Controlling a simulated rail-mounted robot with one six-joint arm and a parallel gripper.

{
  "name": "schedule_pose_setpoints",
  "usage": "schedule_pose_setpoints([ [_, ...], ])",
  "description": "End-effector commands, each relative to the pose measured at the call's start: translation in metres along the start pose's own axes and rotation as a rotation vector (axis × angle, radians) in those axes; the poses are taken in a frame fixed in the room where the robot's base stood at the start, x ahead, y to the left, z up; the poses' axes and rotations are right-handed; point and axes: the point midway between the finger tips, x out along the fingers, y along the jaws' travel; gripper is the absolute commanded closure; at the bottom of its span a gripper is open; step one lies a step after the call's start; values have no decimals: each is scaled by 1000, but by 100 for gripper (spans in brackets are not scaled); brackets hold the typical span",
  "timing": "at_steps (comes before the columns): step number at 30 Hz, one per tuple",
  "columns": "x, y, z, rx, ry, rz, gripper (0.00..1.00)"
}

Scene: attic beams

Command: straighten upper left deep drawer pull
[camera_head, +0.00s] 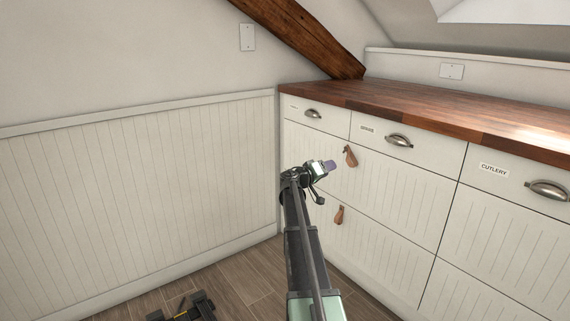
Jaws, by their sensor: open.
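The upper left deep drawer (400,186) is closed, with a white grooved front. Its brown leather pull (350,156) sits near the drawer's top edge and looks tilted, its lower end swung toward the right. My gripper (328,169) is open and empty, in front of the drawer and just left of and below this pull in the picture. A gap shows between them, but its depth is hard to judge. A second leather pull (339,215) hangs on the lower deep drawer (375,245), below my gripper.
Shallow drawers with metal cup handles (399,140) run above the deep ones, under a wooden countertop (430,112). A label reading CUTLERY (494,170) marks the right one. A panelled wall (140,190) closes the left side. A dark object (185,307) stands on the wooden floor.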

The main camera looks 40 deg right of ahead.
Motion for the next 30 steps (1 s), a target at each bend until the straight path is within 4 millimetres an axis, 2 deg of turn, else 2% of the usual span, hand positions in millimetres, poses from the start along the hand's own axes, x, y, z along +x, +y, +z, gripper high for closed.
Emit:
schedule_pose_setpoints([
  [5, 1, 0, -1, 46, 11, -7, 51],
  [8, 10, -1, -2, 46, 10, -7, 51],
  [18, 86, -2, -2, 45, 8, -7, 51],
  [21, 100, -2, -2, 45, 8, -7, 51],
  [24, 106, -2, -2, 45, 8, -8, 51],
  [30, 107, -1, -1, 44, 9, -8, 51],
])
